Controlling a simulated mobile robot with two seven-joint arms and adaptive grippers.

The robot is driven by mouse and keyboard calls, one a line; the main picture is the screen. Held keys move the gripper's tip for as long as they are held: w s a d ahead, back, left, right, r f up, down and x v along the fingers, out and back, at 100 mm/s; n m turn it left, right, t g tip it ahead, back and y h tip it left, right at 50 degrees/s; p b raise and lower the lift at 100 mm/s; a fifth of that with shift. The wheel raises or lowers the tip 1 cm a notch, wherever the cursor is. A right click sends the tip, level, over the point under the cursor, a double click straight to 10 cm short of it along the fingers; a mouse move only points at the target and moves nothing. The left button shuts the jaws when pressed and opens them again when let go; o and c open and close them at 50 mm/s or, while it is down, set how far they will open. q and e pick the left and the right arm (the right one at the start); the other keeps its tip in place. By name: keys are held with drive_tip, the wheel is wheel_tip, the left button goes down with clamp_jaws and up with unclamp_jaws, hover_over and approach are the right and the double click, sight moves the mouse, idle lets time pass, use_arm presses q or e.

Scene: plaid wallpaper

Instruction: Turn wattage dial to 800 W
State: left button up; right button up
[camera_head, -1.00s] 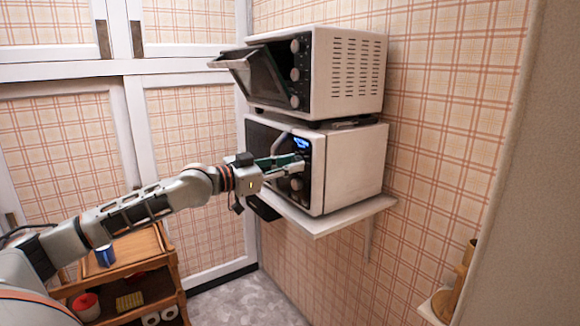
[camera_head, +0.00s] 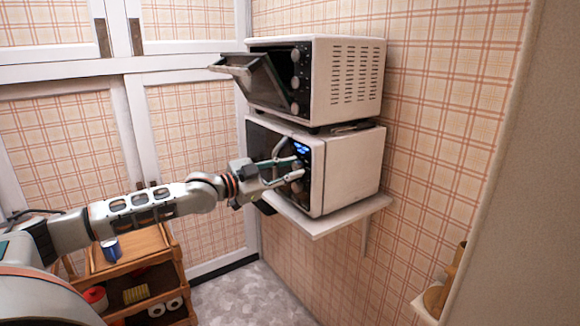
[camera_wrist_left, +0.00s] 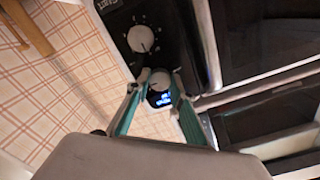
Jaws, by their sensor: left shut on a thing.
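The white microwave (camera_head: 345,172) sits on a wall shelf, its dark control panel facing left. A lit blue display (camera_head: 301,149) is at the panel's top; it also shows in the left wrist view (camera_wrist_left: 160,98), digits unreadable. My left gripper (camera_head: 298,167) is at the panel just below the display. In the left wrist view its green-sided fingers (camera_wrist_left: 158,82) are on either side of the round dial beside the display (camera_wrist_left: 159,78), shut on it. A second dial (camera_wrist_left: 140,38) is free beyond it. The dial labels are too small to read, so I cannot tell its setting.
A toaster oven (camera_head: 345,80) with its door (camera_head: 252,76) tilted open stands on top of the microwave. The wall shelf (camera_head: 330,222) juts out underneath. A wooden cart (camera_head: 150,262) with small items stands lower left. The floor (camera_head: 250,295) beside it is clear.

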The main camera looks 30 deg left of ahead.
use_arm(q)
drive_tip(key=o, duration=1.1)
drive_tip(key=v, duration=0.7)
drive_tip(key=shift+s, duration=0.15)
drive_tip(key=shift+s, duration=0.1)
drive_tip(key=shift+a, duration=0.1)
idle(0.6)
